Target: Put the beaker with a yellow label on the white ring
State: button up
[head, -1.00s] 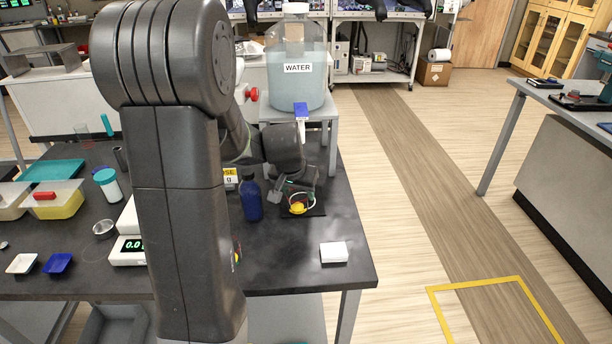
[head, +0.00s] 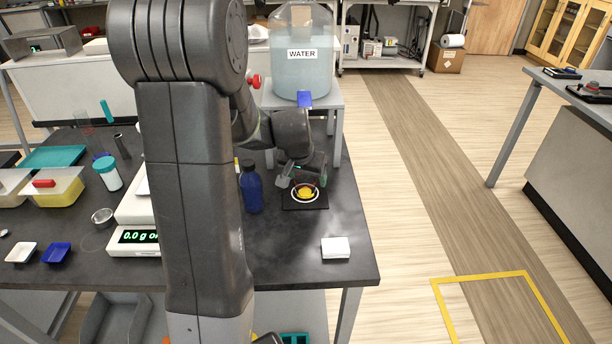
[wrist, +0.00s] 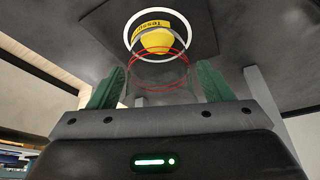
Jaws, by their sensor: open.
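The clear beaker (wrist: 160,72) with red bands and a yellow label (wrist: 158,40) stands inside the white ring (wrist: 131,40) on the dark square mat, in the wrist view. In the head view, its yellow part (head: 305,193) shows inside the white ring (head: 293,197). My gripper (wrist: 162,78) is open, with one green finger on either side of the beaker's near end; contact is not visible. In the head view my gripper (head: 303,180) is just behind and above the ring. The beaker's glass is hard to make out there.
A blue bottle (head: 251,190) stands left of the mat (head: 288,203). A water carboy (head: 301,65) sits on a grey stand (head: 334,100) behind. A white block (head: 336,248) lies near the front right edge. A scale (head: 137,238) is further left. Bare table lies in front of the mat.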

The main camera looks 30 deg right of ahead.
jog(key=shift+r, duration=0.3)
jog(key=s+a+b, duration=0.1)
jog(key=s+a, duration=0.1)
jog(key=a, duration=0.1)
jog(key=s+a+b, duration=0.1)
jog(key=s+a, duration=0.2)
jog(key=s+a+b, duration=0.1)
jog(key=s+a, duration=0.1)
jog(key=a, duration=0.1)
jog(key=shift+s+a+r, duration=0.35)
jog(key=shift+s+r, duration=0.05)
